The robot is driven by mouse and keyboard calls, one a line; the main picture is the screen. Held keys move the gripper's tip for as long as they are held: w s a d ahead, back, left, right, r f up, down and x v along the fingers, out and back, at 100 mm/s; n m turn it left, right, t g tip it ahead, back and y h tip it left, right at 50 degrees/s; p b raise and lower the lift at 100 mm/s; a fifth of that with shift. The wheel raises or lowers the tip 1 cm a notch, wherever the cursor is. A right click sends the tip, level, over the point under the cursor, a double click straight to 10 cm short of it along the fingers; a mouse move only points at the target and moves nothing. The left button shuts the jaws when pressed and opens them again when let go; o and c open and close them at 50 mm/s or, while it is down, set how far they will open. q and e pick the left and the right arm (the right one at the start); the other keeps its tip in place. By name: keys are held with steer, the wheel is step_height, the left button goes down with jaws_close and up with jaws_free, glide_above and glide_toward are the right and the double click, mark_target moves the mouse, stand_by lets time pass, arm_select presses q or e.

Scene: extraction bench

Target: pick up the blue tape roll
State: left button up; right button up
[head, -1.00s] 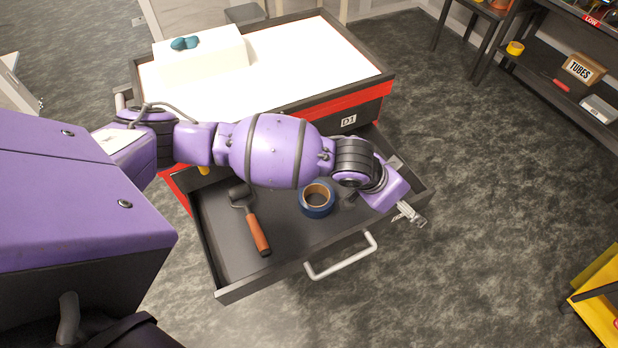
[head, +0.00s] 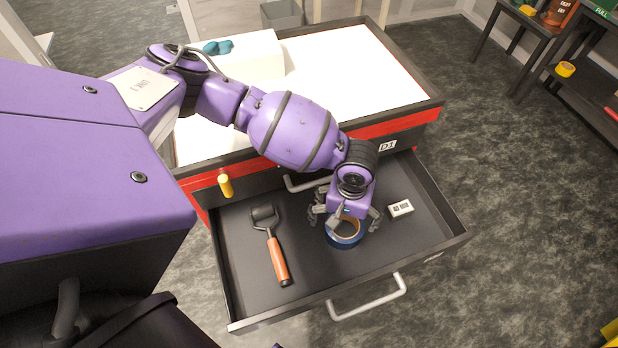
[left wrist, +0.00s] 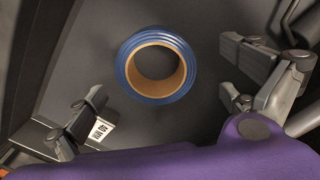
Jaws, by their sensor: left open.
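The blue tape roll (head: 343,236) lies flat in the open drawer (head: 310,262), and my left gripper partly covers it in the head view. In the left wrist view the tape roll (left wrist: 155,65) shows whole, with a tan cardboard core. My left gripper (head: 344,217) is above the roll, fingers pointing down. Its fingers (left wrist: 165,95) are spread wide with nothing between them touching. I cannot tell the exact height gap. My right gripper is not in view.
In the drawer, a roller with an orange handle (head: 278,262) lies left of the tape, and a small white labelled box (head: 400,208) lies right. The drawer handle (head: 367,298) sticks out in front. A white block (head: 258,58) stands on the white cabinet top (head: 350,70).

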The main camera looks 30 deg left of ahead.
mark_target(345, 231)
arm_select(q)
steer(key=f, duration=0.4)
steer(key=shift+w+d+f, duration=0.15)
steer(key=shift+w+d, duration=0.2)
steer(key=c, duration=1.3)
